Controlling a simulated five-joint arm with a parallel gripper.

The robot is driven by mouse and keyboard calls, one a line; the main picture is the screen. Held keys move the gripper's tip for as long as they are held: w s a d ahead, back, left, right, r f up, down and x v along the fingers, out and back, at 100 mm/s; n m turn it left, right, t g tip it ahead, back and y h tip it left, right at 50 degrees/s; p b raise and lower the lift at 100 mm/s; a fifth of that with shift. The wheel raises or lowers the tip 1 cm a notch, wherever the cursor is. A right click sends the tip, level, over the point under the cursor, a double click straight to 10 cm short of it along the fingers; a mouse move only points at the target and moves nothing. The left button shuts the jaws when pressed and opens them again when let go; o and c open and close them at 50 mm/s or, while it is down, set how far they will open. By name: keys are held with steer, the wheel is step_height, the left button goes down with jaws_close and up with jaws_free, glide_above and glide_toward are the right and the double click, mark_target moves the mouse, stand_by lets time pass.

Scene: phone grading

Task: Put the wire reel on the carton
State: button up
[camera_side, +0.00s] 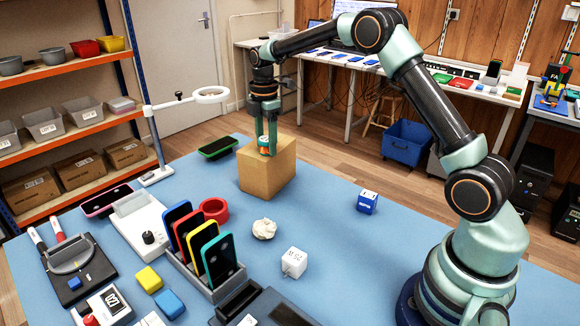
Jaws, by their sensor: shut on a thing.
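My gripper (266,146) points down at the carton and is shut on a small white and orange wire reel (264,150). The fingers partly hide the reel. The brown carton (267,180) stands upright on the blue mat, near the far edge. The reel is at the carton's top; I cannot tell whether it touches it or hangs just above.
A phone rack (208,284), a red ring (214,210), a crumpled paper ball (264,229), a white cube (294,262) and a blue box (367,202) are on the mat (350,255). A ring lamp (210,95) stands left of the carton. The mat right of the carton is mostly clear.

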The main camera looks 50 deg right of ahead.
mark_target(266, 139)
steer(key=o, duration=1.4)
steer(key=shift+c, duration=0.2)
steer(key=s+a+r+m+t, duration=0.1)
steer(key=s+r+m, duration=0.15)
steer(key=r, duration=0.55)
steer(key=s+a+r+m+t, duration=0.1)
steer(key=s+a+r+m, duration=0.15)
steer(key=r, duration=0.65)
steer(key=s+a+f+m+t, duration=0.1)
steer(key=s+a+f+m, duration=0.1)
steer(key=s+m, duration=0.3)
steer(key=s+a+f+m+t, duration=0.2)
steer(key=s+m, duration=0.3)
steer(key=s, duration=0.8)
steer(key=shift+s+a+f+m+t, duration=0.15)
steer(key=shift+s+f+m+t, duration=0.2)
steer(key=shift+f, duration=0.35)
steer(key=shift+w, duration=0.1)
